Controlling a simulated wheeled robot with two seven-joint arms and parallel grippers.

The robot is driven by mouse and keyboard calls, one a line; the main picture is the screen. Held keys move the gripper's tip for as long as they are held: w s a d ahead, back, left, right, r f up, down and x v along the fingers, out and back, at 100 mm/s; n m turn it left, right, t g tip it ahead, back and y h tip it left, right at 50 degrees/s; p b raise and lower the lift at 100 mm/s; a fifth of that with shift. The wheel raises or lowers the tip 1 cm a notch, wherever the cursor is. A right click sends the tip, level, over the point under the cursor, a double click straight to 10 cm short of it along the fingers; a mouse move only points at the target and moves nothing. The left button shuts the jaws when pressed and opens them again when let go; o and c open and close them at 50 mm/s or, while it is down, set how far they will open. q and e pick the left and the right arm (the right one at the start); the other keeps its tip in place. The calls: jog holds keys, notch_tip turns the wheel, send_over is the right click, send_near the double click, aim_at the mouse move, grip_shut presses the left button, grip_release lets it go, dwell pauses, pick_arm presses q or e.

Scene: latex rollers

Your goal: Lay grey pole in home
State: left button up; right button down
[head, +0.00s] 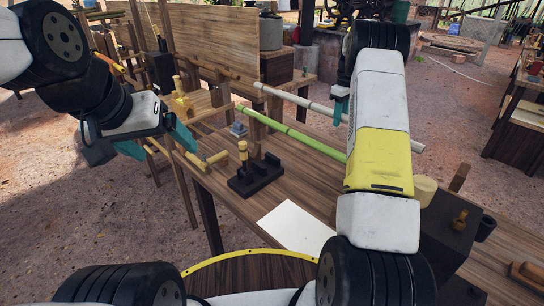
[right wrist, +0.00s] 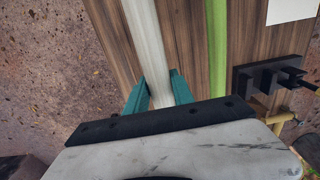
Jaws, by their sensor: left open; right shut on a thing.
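The long pale grey pole (head: 312,105) lies across the far part of the wooden table, behind the green pole (head: 300,139). My right gripper (head: 341,105) is shut on it; in the right wrist view the grey pole (right wrist: 146,45) runs between the two teal fingers (right wrist: 158,92). My forearm hides part of the pole in the head view. I cannot tell whether the pole touches a support. My left gripper (head: 155,138) is open and empty, off the table's left side. I cannot tell which fixture is the home.
A black stepped block (head: 256,176) with a yellow-handled part stands on the table near a white sheet (head: 297,227). A dark box (head: 447,236) stands at the right. A large wooden board (head: 213,40) and wooden frames stand behind.

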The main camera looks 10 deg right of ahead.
jog(key=shift+f, duration=0.65)
jog(key=c, duration=1)
grip_release()
